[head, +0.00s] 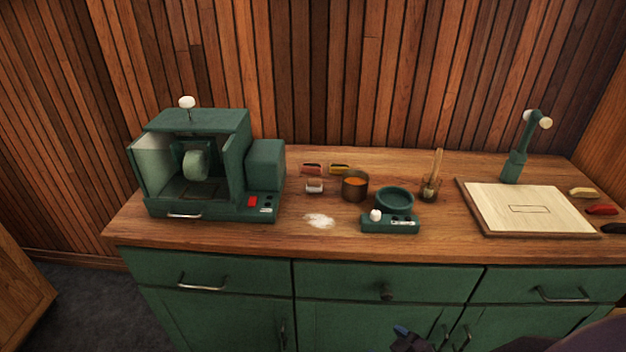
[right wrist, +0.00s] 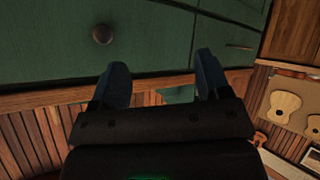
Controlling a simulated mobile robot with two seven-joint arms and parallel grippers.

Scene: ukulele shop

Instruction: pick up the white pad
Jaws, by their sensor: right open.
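A small white pad (head: 314,187) lies on the wooden worktop, left of a round copper-brown pot (head: 355,185). A red pad (head: 312,168) and a yellow pad (head: 339,168) lie just behind it. A flat, fluffy white patch (head: 320,221) lies nearer the front edge; I cannot tell whether it is cloth or powder. My right gripper (right wrist: 161,72) is open and empty in the right wrist view, facing the green cabinet fronts. Its blue tip (head: 403,331) shows at the bottom of the head view, below the worktop and away from the pads. My left gripper is out of view.
A green machine (head: 265,165) stands left on the worktop (head: 225,236). A small green device with a round dish (head: 394,197) and a brush jar (head: 430,189) stand right of the pot. A pale board (head: 485,208) lies farther right. Drawer handles (head: 202,282) stick out below.

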